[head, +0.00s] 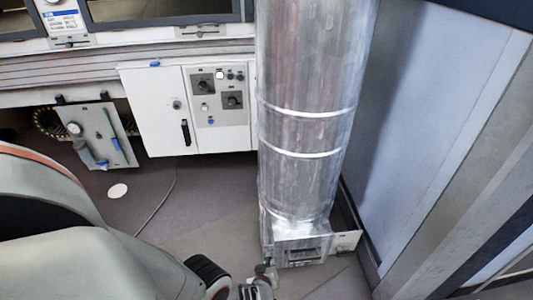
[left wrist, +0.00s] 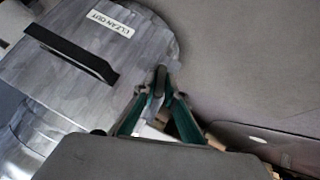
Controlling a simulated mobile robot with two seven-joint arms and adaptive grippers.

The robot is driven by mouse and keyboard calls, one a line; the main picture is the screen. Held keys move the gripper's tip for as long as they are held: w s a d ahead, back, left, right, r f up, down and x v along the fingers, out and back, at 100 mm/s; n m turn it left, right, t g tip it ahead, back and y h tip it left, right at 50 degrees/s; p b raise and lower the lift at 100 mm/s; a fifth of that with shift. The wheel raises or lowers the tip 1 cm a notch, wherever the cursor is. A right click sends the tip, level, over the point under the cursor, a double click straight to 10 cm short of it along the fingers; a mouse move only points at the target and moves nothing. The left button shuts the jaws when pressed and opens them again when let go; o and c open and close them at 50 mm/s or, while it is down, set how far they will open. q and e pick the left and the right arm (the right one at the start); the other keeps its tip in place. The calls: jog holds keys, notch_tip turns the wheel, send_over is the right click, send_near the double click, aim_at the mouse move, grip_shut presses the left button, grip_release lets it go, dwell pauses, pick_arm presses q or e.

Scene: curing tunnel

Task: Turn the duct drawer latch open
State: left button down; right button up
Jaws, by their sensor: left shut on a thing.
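The silver duct (head: 305,110) comes down to a metal drawer box (head: 298,245) at floor level. In the left wrist view the drawer front (left wrist: 135,58) carries a "CLEAN OUT" label (left wrist: 110,23) and a dark handle (left wrist: 72,50). My left gripper (head: 265,275) is at the lower left corner of the drawer box. In the left wrist view its teal fingers (left wrist: 160,92) are shut on the small grey latch (left wrist: 159,76) at the drawer's edge. The fingers hide part of the latch, so its exact angle is hard to tell. My right gripper is out of view.
A white control cabinet (head: 158,110) and a gauge panel (head: 102,135) stand behind, to the left. A pale wall panel (head: 440,110) rises close on the right. A thin cable (head: 160,205) lies on the otherwise open floor left of the duct.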

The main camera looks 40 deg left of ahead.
pick_arm(q)
jog(key=shift+w+a+g+y, duration=0.15)
jog(key=shift+a+g+y, duration=0.05)
jog(key=shift+g+y, duration=0.1)
jog(key=shift+w+r+m+g+y, duration=0.1)
jog(key=shift+r+m+g+y, duration=0.05)
jog(key=shift+m+g+y, duration=0.2)
dwell(0.3)
jog(key=c, duration=2.1)
grip_release()
jog(key=shift+d, duration=0.1)
